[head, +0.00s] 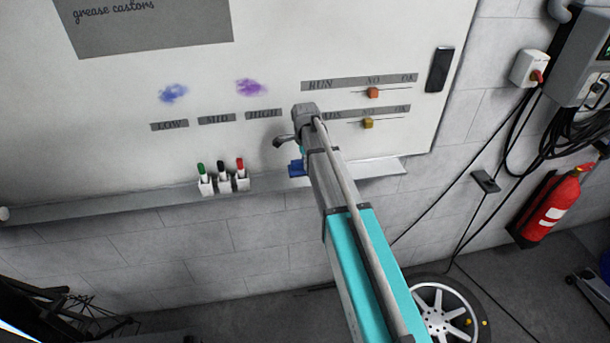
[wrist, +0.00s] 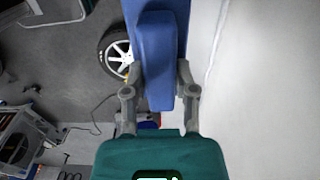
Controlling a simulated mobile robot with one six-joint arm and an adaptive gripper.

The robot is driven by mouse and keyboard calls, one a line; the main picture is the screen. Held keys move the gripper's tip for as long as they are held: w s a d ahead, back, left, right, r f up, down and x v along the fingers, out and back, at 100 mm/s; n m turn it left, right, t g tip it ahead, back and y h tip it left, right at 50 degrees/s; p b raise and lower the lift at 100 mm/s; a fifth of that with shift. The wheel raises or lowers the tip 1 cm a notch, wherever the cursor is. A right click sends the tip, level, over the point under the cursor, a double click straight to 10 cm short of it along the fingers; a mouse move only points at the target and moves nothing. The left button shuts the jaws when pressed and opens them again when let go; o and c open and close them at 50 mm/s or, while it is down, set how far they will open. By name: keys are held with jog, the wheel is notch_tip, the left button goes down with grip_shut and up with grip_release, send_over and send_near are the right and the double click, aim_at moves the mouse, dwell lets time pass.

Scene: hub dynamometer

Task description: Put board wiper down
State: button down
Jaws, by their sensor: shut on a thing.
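The board wiper (wrist: 157,60) is blue and fills the top middle of the wrist view. A wider blue part shows behind its long raised block. My gripper (wrist: 159,85) is shut on it, one finger on each side. In the head view, a small blue patch of the wiper (head: 296,168) shows left of my arm, at the grey ledge (head: 380,168) under the whiteboard. My arm hides the rest of the wiper and most of the gripper there. I cannot tell whether the wiper touches the ledge.
The whiteboard (head: 270,60) has blue and purple smudges. Several pens in white holders (head: 224,184) stand on the ledge left of my arm. The ledge between them and the left end looks clear. A wheel (head: 441,312) and a fire extinguisher (head: 549,207) are lower right.

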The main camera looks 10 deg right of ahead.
jog(key=shift+w+d+f+b, duration=0.2)
jog(key=shift+w+f+b, duration=1.25)
jog(key=shift+f, duration=0.3)
jog(key=shift+f, duration=0.1)
jog(key=shift+w+f+b, duration=0.45)
jog(key=shift+f+b, duration=1.25)
jog(key=shift+b, duration=0.05)
jog(key=shift+f, duration=0.1)
jog(key=shift+c, duration=2)
grip_release()
jog(key=shift+f, duration=0.1)
